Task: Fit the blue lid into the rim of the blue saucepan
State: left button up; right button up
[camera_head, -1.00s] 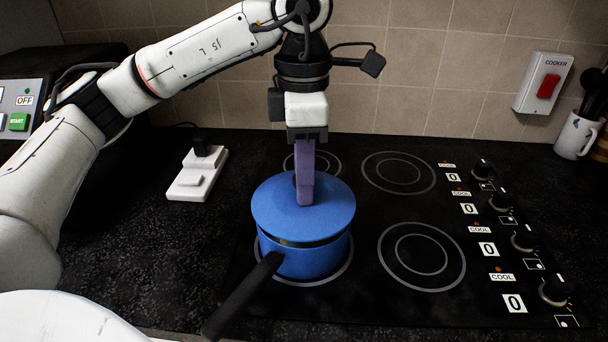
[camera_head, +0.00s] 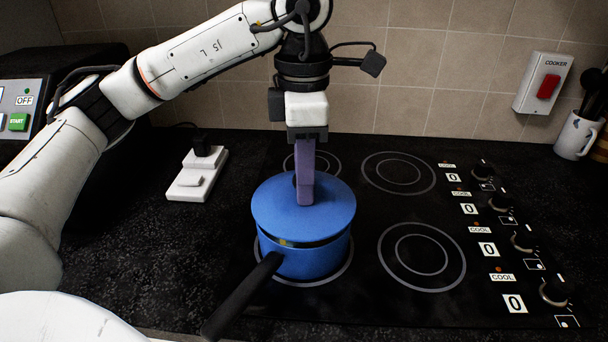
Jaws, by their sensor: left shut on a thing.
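The blue saucepan (camera_head: 312,265) stands on the front left ring of the hob, its black handle (camera_head: 243,297) pointing to the front left. The blue lid (camera_head: 275,212) lies over the top of the pan. A dark gap shows between the lid's front edge and the pan's rim, so the lid sits a little high or tilted there. My left gripper (camera_head: 305,190) points straight down with its purple fingers at the middle of the lid, shut on the lid's knob, which is mostly hidden by the fingers. My right gripper is not in view.
The black hob (camera_head: 370,290) has free rings to the right and behind, with knobs (camera_head: 553,290) along its right side. A white socket block (camera_head: 197,175) lies to the left. A mug (camera_head: 577,135) with utensils and a red cooker switch (camera_head: 548,88) are at the back right.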

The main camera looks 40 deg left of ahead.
pick_arm(q)
jog(key=shift+f+b, duration=0.8)
jog(key=shift+f, duration=0.2)
jog(key=o, duration=1.2)
notch_tip(320, 180, up, 10)
jog(key=p, duration=0.2)
jog(key=shift+f+p, duration=0.25)
jog(key=shift+p, duration=0.1)
jog(key=shift+r, duration=0.45)
